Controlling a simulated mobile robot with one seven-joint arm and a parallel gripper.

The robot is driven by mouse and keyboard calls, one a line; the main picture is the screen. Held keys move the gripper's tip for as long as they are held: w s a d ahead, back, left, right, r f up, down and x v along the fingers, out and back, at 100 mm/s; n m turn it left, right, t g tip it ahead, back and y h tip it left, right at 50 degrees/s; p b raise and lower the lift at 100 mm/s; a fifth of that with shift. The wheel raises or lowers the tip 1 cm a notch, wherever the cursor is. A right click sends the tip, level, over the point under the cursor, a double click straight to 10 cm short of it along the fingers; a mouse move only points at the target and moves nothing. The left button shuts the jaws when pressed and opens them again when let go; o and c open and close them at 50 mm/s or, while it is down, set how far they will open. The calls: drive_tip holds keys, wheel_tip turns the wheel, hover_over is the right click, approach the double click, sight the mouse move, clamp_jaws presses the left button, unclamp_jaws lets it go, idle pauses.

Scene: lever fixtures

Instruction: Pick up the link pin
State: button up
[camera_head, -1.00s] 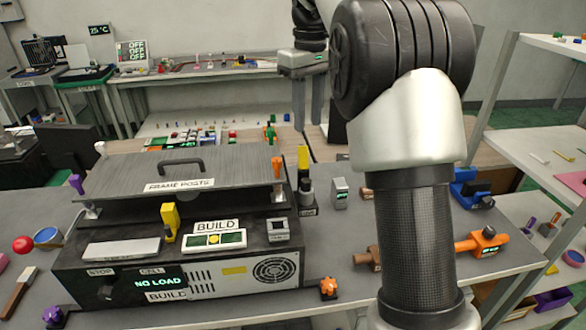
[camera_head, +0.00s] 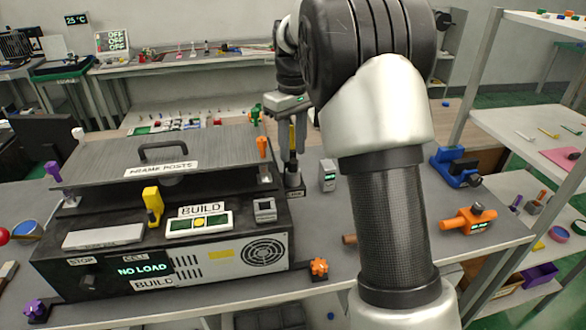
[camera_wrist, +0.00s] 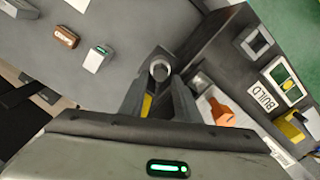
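A tall yellow piece, which I take to be the link pin (camera_head: 293,168), stands upright in a dark labelled stand (camera_head: 295,192) just right of the black build box. I cannot read its label. My gripper (camera_head: 298,142) points down over the stand, with its fingers around or just before the yellow piece's top. In the wrist view my gripper (camera_wrist: 160,92) has its fingers apart; a bit of yellow (camera_wrist: 147,104) and a grey ring-shaped top (camera_wrist: 160,69) show between them. I cannot tell whether the fingers touch anything.
The black box (camera_head: 110,270) with its raised grey lid (camera_head: 110,165) and orange post (camera_head: 263,147) stands close on the left. A grey device (camera_head: 328,175) stands right of the stand. Orange (camera_head: 468,220) and blue (camera_head: 455,168) fixtures lie farther right.

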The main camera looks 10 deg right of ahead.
sight(294, 161)
wheel_tip(294, 161, down, 4)
drive_tip(key=shift+s+r, duration=0.1)
drive_tip(key=shift+r, duration=0.05)
drive_tip(key=shift+d, duration=0.1)
clamp_jaws()
